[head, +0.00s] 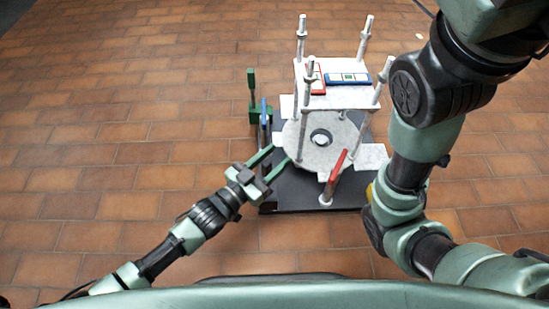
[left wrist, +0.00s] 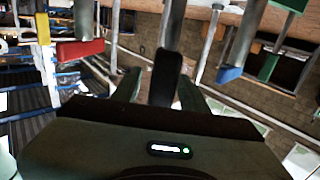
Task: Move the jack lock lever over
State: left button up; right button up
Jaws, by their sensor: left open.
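My left gripper (head: 273,157) is open at the left front edge of the mast stand, beside its white round flange (head: 301,150). In the left wrist view a grey rod with a black end (left wrist: 166,75) shows between the two open fingers; whether they touch it is unclear. I cannot tell which part is the jack lock lever. A red lever (head: 337,168) stands tilted at the front of the stand. A blue lever (head: 264,112) and a green lever (head: 252,90) stand upright on the left side. My right gripper is out of view.
The stand has a black base (head: 296,193) on a brown tiled floor (head: 120,120). A white upper plate (head: 340,97) carries a blue-framed panel (head: 348,79), with grey posts around it. My right arm fills the right side. The floor left of the stand is clear.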

pick_arm(q)
grip_shut()
dwell(1.3)
